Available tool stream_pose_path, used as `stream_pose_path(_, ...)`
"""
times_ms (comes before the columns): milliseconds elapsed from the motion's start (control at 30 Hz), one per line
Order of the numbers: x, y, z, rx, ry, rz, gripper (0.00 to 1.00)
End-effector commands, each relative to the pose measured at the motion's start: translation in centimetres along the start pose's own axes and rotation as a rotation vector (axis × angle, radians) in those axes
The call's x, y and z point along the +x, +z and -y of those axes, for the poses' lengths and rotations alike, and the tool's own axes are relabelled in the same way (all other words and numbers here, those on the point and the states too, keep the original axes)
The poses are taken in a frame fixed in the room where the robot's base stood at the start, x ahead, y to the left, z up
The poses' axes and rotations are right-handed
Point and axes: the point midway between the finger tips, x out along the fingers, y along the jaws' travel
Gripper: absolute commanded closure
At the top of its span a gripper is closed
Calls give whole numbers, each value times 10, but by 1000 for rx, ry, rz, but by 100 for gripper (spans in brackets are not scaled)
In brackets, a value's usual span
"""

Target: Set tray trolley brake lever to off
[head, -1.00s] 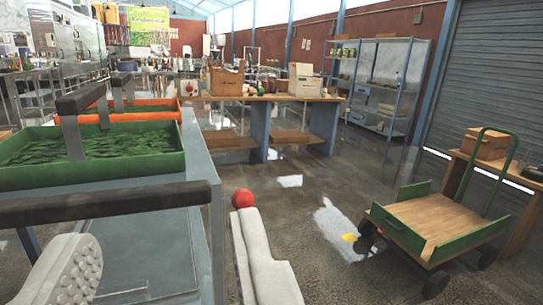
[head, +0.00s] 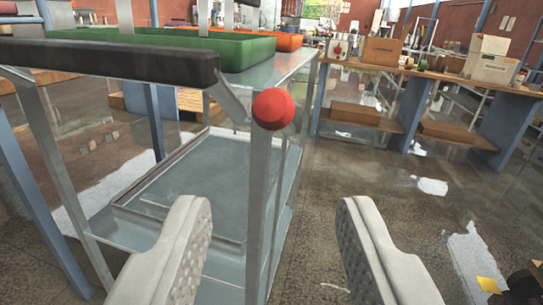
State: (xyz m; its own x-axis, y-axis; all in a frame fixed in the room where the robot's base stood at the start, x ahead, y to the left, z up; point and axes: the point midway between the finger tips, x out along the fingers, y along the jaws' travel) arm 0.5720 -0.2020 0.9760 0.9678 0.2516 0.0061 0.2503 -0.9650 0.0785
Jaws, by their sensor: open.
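The brake lever with a round red knob (head: 273,109) stands at the near corner post of the tray trolley (head: 210,190), in the upper middle of the head view. The grey trolley has a dark push handle (head: 110,61) at its near end, left of the knob. My gripper (head: 275,225) is open and empty, with one pale ribbed finger low on each side. The knob shows above and between the fingertips, beyond them and not touching. The lever's lower end is hard to tell from the post behind it.
Green (head: 250,52) and orange (head: 289,42) trays sit on the trolley's top. A wooden workbench (head: 420,72) with boxes stands behind to the right. The floor (head: 400,210) right of the trolley is mostly free. Part of a wheel shows at the lower right edge.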

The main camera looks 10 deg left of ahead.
Motion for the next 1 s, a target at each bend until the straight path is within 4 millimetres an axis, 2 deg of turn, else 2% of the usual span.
stream_pose_path(133,2,5,-2,10,-14,6,58)
stream_pose_path(267,12,5,-2,11,-15,6,58)
stream_pose_path(567,57,6,0,10,-15,6,58)
stream_pose_path(1000,132,6,0,10,-13,6,58)
